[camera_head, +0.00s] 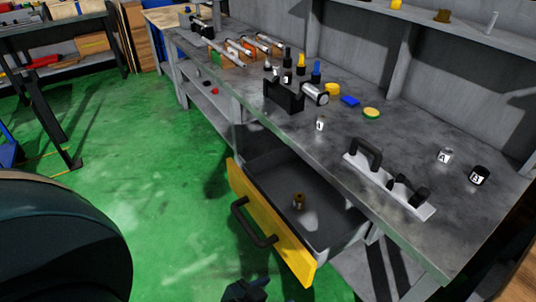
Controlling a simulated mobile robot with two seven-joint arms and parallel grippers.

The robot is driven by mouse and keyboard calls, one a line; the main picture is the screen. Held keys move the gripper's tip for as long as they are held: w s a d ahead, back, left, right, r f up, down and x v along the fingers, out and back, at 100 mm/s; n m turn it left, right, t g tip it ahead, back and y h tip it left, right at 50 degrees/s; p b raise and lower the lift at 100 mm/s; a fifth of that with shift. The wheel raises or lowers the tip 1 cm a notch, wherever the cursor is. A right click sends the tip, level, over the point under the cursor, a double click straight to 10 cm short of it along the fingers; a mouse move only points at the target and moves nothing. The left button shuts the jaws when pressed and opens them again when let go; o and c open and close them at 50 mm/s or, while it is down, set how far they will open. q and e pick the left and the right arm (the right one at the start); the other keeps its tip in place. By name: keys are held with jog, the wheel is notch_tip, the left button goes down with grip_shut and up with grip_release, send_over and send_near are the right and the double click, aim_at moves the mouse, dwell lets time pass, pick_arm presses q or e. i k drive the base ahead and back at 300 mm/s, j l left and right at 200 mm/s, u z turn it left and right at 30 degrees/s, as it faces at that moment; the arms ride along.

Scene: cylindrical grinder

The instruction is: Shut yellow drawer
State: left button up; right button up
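The yellow drawer (262,222) under the grey workbench is pulled well out. Its front stands clear of the bench, with a dark bar handle (252,224) on it. Its grey inside shows, and a small brown-gold piece (298,201) lies in it. A dark gripper tip, seemingly of my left gripper (246,290), shows at the bottom edge, below the drawer front and apart from the handle. Most of it is cut off, so its fingers' opening cannot be told. My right gripper is not in view.
The workbench top (345,135) carries a black fixture (283,95), a plate with black handles (388,187) and small labelled pieces. The green floor (150,200) in front of the drawer is clear. A large dark rounded part of mine fills the lower left.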

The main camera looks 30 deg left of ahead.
aim_at(328, 223)
jog(key=u, duration=1.1)
jog(key=j+z, duration=0.15)
jog(key=z, duration=0.3)
jog(key=i+j+z, duration=0.1)
jog(key=z, duration=0.3)
jog(key=j+z, duration=0.3)
jog(key=z, duration=0.15)
